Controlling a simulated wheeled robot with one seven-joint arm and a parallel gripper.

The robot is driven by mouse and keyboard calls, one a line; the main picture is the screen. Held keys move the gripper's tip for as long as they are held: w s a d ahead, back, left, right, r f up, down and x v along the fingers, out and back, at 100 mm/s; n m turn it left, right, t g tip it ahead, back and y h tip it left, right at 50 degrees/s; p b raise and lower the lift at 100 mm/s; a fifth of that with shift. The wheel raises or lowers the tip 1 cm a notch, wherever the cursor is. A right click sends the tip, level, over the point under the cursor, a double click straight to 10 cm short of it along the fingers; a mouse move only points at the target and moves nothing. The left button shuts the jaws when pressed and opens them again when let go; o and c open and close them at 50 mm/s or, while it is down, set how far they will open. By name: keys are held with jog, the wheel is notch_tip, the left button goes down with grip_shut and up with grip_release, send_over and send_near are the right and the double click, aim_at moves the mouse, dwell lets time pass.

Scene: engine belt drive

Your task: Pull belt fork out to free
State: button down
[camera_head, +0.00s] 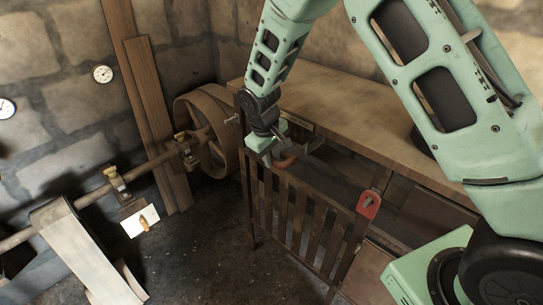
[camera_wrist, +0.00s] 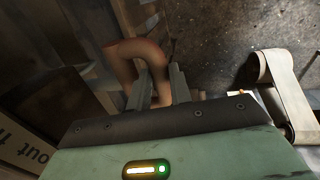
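A curved copper-brown handle (camera_head: 285,162), which looks like the belt fork's grip, shows by the top of the wooden slatted gate in the head view. In the wrist view the handle (camera_wrist: 140,50) bends over, and its near leg passes down between my two fingers. My gripper (camera_head: 290,148) is at this handle, and its fingers (camera_wrist: 160,88) stand close on both sides of that leg and look shut on it. The handle's mounting and the rest of the fork are hidden or too dark to make out.
A large pulley (camera_head: 207,135) on a shaft is left of my gripper. A pale belt (camera_head: 85,255) is at lower left. The dark floor between is clear.

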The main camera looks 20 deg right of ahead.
jog(key=s+a, duration=0.4)
jog(key=a, duration=0.5)
jog(key=shift+s+b, duration=0.15)
jog(key=shift+b, duration=0.2)
jog(key=c, duration=1.3)
grip_release()
jog(key=shift+a, duration=0.15)
jog(key=a+r, duration=0.1)
jog(key=r, duration=0.4)
jog(key=s+a+r+b, duration=0.1)
jog(key=r, duration=0.5)
jog(key=r+b, duration=0.1)
jog(key=r, duration=0.5)
jog(key=shift+s+a+r, duration=0.1)
jog(key=shift+s+a, duration=0.15)
jog(key=shift+a, duration=0.15)
